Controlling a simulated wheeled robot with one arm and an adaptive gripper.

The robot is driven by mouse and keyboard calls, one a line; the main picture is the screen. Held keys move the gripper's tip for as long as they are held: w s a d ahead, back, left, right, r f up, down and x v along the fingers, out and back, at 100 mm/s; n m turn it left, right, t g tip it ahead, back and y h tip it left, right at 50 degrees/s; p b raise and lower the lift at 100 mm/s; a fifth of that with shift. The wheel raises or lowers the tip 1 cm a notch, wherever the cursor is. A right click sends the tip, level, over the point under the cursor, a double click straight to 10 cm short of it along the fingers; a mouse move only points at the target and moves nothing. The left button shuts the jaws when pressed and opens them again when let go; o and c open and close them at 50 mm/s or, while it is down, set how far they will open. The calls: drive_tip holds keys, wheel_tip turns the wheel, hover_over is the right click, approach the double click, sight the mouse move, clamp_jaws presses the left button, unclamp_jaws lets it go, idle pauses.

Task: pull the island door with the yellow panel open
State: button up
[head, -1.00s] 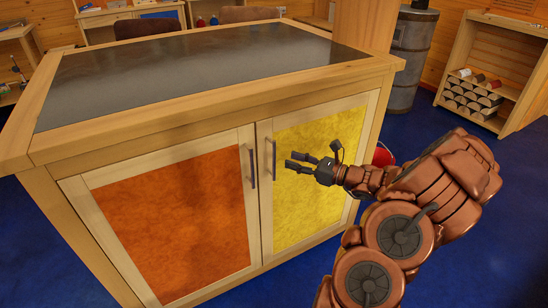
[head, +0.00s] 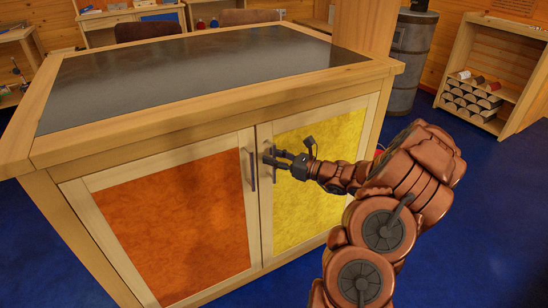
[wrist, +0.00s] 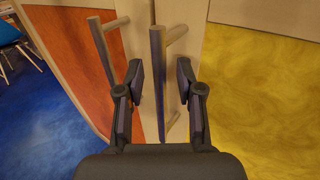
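The island door with the yellow panel (head: 312,200) is shut, flush beside the orange door. It fills the right of the wrist view (wrist: 262,85). Its upright bar handle (wrist: 158,90) stands on its left frame edge and is partly hidden by my fingers in the head view. My gripper (head: 269,156) is at this handle, with the fingers pointing at the door. In the wrist view my gripper (wrist: 160,78) is open, one finger on each side of the bar, with a gap visible on both sides.
The orange-panelled door (head: 175,225) is shut; its handle (wrist: 103,52) stands just left of my left finger. The island's dark top (head: 190,75) overhangs the doors. Blue floor (head: 450,220) is free to the right. A shelf (head: 490,75) and a grey drum (head: 412,60) stand farther back.

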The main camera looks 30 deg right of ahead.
drive_tip(key=shift+c, duration=0.3)
clamp_jaws()
idle(0.3)
